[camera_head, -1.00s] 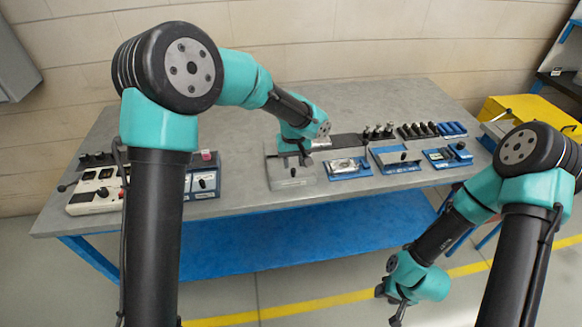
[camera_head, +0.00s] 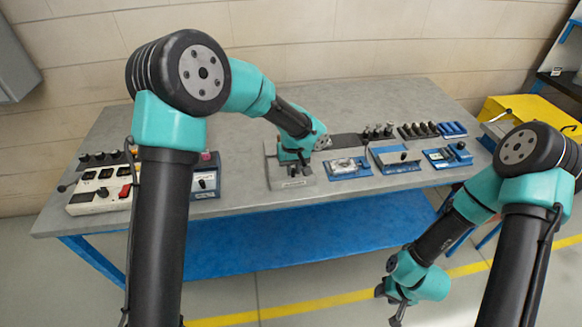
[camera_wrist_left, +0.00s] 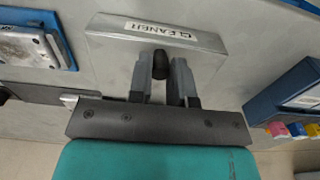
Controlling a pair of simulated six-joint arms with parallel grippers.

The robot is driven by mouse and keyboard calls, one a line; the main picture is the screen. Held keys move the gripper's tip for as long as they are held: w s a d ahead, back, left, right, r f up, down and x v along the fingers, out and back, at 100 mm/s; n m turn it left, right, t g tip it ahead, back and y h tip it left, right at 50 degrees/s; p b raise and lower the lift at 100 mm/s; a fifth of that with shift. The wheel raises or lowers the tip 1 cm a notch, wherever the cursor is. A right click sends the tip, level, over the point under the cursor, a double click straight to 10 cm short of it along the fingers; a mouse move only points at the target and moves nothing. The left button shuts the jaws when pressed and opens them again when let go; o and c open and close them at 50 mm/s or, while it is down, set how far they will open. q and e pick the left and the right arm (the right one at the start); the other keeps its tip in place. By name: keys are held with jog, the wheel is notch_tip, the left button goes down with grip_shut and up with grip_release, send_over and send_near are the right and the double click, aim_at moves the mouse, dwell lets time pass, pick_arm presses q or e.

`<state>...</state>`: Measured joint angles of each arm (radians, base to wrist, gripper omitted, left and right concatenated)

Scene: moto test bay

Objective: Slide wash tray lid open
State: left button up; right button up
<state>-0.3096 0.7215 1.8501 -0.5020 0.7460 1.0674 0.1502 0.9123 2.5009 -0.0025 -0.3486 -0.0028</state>
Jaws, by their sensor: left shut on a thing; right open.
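The grey wash tray (camera_head: 280,184) stands at the middle of the bench's front edge. Its labelled front plate (camera_wrist_left: 205,42) shows in the left wrist view. My left gripper (camera_head: 294,170) is over the tray, pointing down. In the left wrist view my left gripper (camera_wrist_left: 162,80) is shut on a small black knob (camera_wrist_left: 160,64), with a finger on either side. My arm and gripper hide much of the lid, so I cannot tell how far it is open. My right gripper (camera_head: 394,303) is open and empty, low in front of the bench.
Blue trays (camera_head: 349,174) and a blue-based box (camera_head: 400,169) stand right of the wash tray. Dark cylinders (camera_head: 378,131) stand behind them. A white control box (camera_head: 88,199) is at the bench's left end.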

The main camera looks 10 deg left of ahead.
pick_arm(q)
jog(key=shift+w+a, duration=0.5)
jog(key=shift+w, duration=0.9)
jog(key=shift+w+a, duration=0.55)
jog(key=shift+w, duration=0.9)
jog(key=shift+w+a, duration=0.5)
jog(key=shift+w, duration=0.9)
jog(key=shift+c, duration=0.2)
jog(key=o, duration=0.6)
jog(key=shift+r, duration=0.15)
notch_tip(320, 180, up, 7)
jog(key=shift+f, duration=0.2)
